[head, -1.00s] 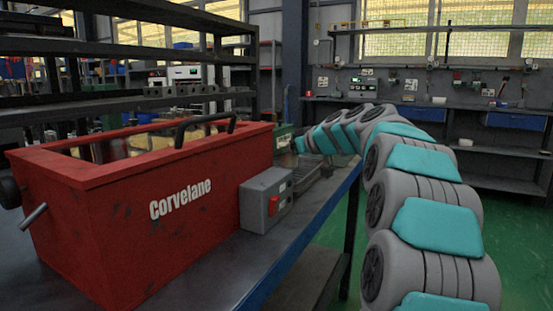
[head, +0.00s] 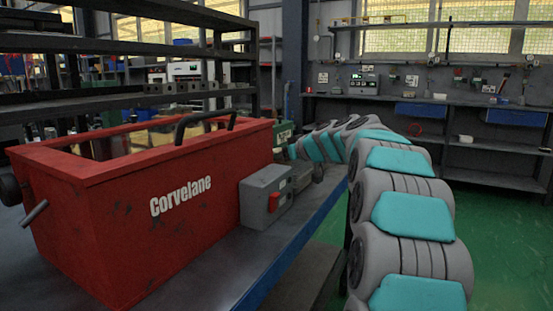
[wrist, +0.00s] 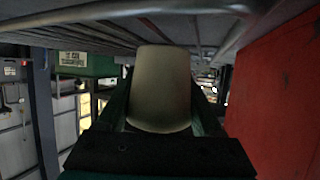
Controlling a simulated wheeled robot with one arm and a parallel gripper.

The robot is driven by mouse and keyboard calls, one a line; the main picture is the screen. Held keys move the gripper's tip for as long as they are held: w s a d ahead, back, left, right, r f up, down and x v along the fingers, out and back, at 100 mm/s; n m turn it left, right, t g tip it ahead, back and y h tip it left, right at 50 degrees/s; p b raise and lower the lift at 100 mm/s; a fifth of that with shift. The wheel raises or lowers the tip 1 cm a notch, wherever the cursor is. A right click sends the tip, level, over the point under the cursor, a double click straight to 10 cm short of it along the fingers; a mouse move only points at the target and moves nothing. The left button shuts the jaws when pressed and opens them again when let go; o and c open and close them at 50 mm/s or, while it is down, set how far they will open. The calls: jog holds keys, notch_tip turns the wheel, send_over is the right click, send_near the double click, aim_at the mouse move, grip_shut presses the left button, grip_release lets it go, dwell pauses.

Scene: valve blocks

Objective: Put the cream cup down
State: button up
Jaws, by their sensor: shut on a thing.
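The cream cup (wrist: 160,88) fills the middle of the wrist view, between the dark fingers of my gripper (wrist: 161,105). My gripper is shut on it. A dark grey surface spans the top of the wrist view, close to the cup's upper end. I cannot tell whether the cup touches it. In the head view my arm reaches to the far side of the red Corvelane box (head: 180,215), and the cup cannot be made out there.
The red box also fills the right of the wrist view (wrist: 275,90), close to my gripper. A grey switch box (head: 266,197) with a red switch stands against it on the dark workbench (head: 215,270). The front of the bench is clear. Dark shelves (head: 130,100) stand behind.

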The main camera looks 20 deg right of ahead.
jog(key=shift+f, duration=0.15)
jog(key=o, duration=1.4)
jog(key=shift+c, duration=0.2)
jog(key=shift+r, duration=0.2)
